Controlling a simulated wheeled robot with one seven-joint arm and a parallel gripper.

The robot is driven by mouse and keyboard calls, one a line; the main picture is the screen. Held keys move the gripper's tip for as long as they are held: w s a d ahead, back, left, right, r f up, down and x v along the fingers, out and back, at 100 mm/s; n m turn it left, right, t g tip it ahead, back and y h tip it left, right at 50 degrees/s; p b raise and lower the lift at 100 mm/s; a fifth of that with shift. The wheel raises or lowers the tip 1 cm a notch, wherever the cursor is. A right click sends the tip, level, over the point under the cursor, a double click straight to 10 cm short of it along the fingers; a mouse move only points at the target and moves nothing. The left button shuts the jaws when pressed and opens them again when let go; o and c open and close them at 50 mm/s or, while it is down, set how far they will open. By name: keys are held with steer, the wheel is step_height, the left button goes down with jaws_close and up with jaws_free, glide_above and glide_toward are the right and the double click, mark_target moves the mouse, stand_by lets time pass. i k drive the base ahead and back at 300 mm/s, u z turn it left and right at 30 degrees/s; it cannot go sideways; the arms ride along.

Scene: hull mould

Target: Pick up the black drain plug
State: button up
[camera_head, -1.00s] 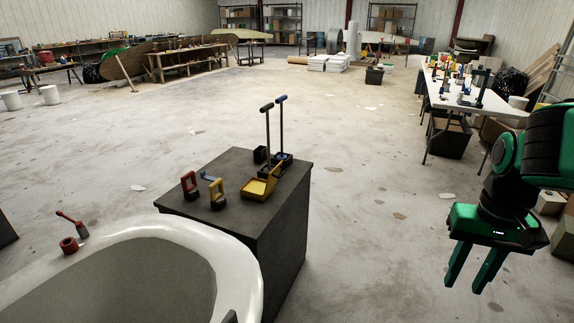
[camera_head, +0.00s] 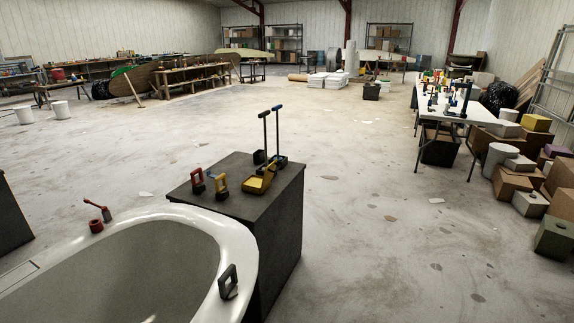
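A black plug-like piece with an upright loop handle (camera_head: 228,293) stands on the right part of the white rim of the hull mould (camera_head: 243,250), near the bottom of the picture. It looks like the black drain plug. Similar loop-handled pieces, one red (camera_head: 197,181) and one yellow (camera_head: 219,187), stand on the dark block (camera_head: 275,240) behind the mould. My gripper is out of view now, so its opening and its place relative to the black piece do not show.
The block also bears a yellow scoop-like tray (camera_head: 258,181) and two tall-handled tools (camera_head: 278,130). Red tools (camera_head: 97,224) lie on the mould's left rim. Boxes (camera_head: 513,183) and a white table (camera_head: 430,105) stand right. The floor between is open.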

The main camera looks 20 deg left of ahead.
mark_target(263, 115)
steer(key=z, duration=0.3)
steer(key=i, duration=1.8)
steer(key=u, duration=0.35)
steer(key=i, duration=1.05)
steer(key=u, duration=1.15)
steer(key=i, duration=0.8)
steer(key=u, duration=0.4)
